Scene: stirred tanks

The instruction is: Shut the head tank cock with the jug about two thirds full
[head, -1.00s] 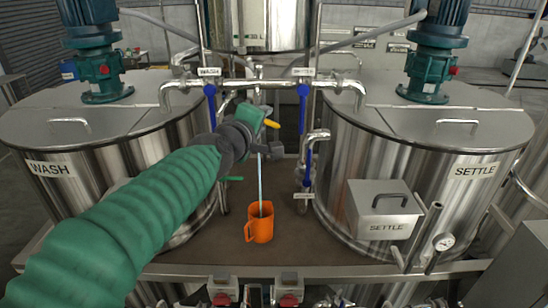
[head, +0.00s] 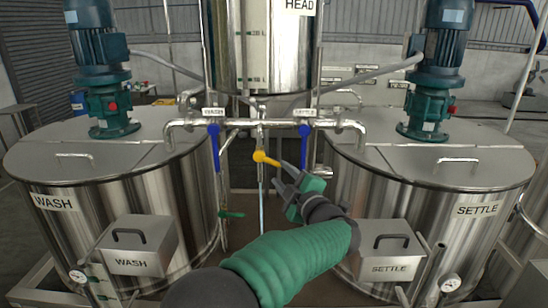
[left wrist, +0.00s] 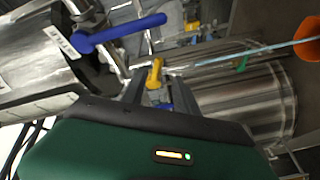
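The head tank (head: 262,50) hangs at top centre in the head view. Its yellow cock handle (head: 266,158) points right from the outlet, and a thin pale stream (head: 261,205) falls below it. My left gripper (head: 282,178) is just right of and below the handle. In the left wrist view, the gripper (left wrist: 160,88) has its fingers apart, with the yellow handle (left wrist: 155,73) beyond and between their tips; contact cannot be told. The orange jug (left wrist: 308,38) shows partly at the right edge there, with the stream (left wrist: 270,46) reaching it. Its level is hidden. My right gripper is not visible.
Blue-handled WASH (head: 214,145) and SETTLE (head: 304,142) valves flank the cock on the pipe above. A green handle (head: 231,214) sits lower left. The wash tank (head: 60,185) and settle tank (head: 475,190) stand either side of the narrow gap.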

